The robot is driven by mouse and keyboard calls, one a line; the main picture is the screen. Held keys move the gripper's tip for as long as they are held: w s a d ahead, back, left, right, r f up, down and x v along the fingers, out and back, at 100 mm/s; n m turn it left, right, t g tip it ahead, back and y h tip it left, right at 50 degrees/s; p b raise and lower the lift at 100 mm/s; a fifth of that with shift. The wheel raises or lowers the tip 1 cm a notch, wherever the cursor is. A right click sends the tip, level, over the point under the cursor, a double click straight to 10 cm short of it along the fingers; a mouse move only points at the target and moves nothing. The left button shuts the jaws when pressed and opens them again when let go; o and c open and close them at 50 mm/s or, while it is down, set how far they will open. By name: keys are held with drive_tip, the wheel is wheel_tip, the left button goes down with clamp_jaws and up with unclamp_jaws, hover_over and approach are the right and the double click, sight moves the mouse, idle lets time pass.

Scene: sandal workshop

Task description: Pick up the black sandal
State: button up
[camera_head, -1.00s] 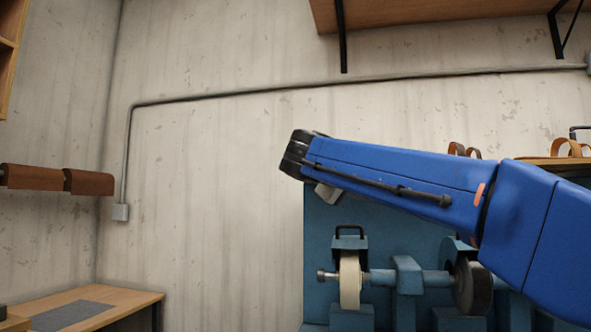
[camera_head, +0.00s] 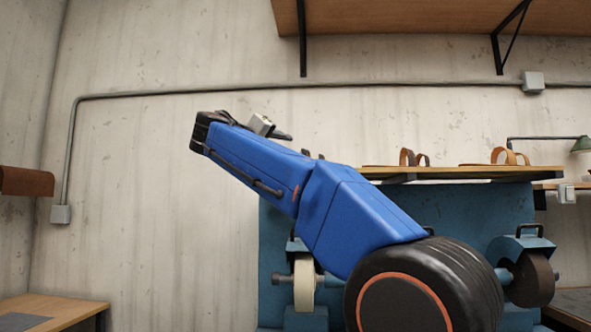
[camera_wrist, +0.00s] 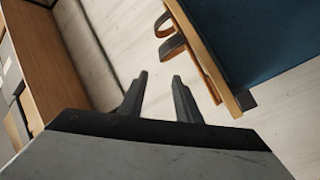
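No sandal in view is clearly black. In the head view, one brown-strapped sandal (camera_head: 407,158) and a tan-strapped sandal (camera_head: 511,155) stand on a wooden shelf (camera_head: 455,173) above the blue machine. In the wrist view, a sandal with dark brown straps (camera_wrist: 172,46) sits on the edge of a wooden board (camera_wrist: 212,62) at upper right; I cannot tell which sandal it is. My gripper (camera_wrist: 160,80) is open and empty, its two fingers apart over pale floor or wall, left of that sandal and not touching it.
A blue grinding machine (camera_head: 275,225) with a pale wheel (camera_head: 304,283) and a dark wheel (camera_head: 530,280) stands below the shelf. A wall shelf (camera_head: 420,18) with black brackets hangs above. A wooden table (camera_head: 50,312) is at lower left.

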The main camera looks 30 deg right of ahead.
drive_tip(key=x, duration=0.5)
drive_tip(key=shift+d, duration=0.2)
drive_tip(key=shift+f+x, duration=0.15)
drive_tip(key=shift+x, duration=1.15)
drive_tip(key=shift+f+x, duration=0.15)
drive_tip(key=shift+x, duration=1.1)
drive_tip(key=shift+s+d, duration=0.1)
clamp_jaws()
